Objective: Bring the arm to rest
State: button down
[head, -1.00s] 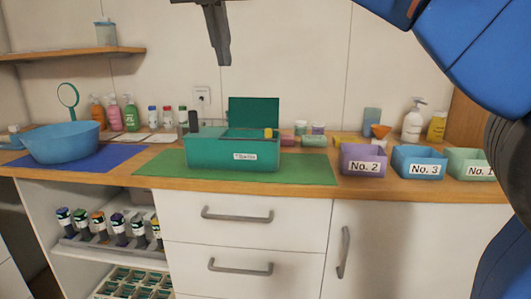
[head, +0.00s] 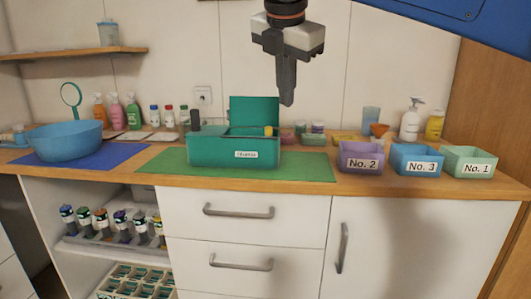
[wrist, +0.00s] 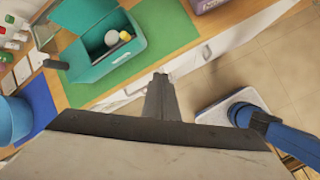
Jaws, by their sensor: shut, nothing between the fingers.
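My gripper (head: 287,98) hangs in the air in the head view, fingers pointing down and shut together with nothing between them. It is above and in front of the counter, to the right of the teal box's raised lid. In the wrist view my gripper (wrist: 160,80) is also shut and empty, with the counter's front edge and the floor beyond it. The teal box (head: 215,152) stands open on a green mat (head: 305,168). A yellow item and a round pale item show inside it in the wrist view.
Three bins stand at the right: purple No. 2 (head: 362,163), blue No. 3 (head: 417,167) and green No. 1 (head: 476,170). A blue bowl (head: 62,143) sits on a blue mat at the left. Bottles line the wall. A shelf (head: 75,54) is at upper left.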

jog(key=s+d+f+m+g, duration=0.1)
jog(key=s+d+f+m, duration=0.2)
jog(key=d+f+m, duration=0.45)
jog(key=s+d+f+m, duration=0.4)
jog(key=d+f+m, duration=0.1)
jog(key=d+f, duration=0.45)
jog(key=s+d+f+m, duration=0.2)
jog(key=s+f+m, duration=0.2)
jog(key=f, duration=0.3)
jog(key=s+d+f+m, duration=0.3)
jog(key=s+f+m, duration=0.1)
jog(key=f, duration=0.4)
jog(key=s+d+f+m, duration=0.2)
jog(key=s+f+m, duration=0.2)
jog(key=f+m, duration=0.2)
notch_tip(320, 180, down, 2)
jog(key=shift+s+d+f+y, duration=0.1)
jog(key=shift+s+d+y, duration=0.1)
jog(key=shift+d+y, duration=0.2)
jog(key=c, duration=2.4)
grip_release()
jog(key=shift+m, duration=0.25)
jog(key=shift+c, duration=0.2)
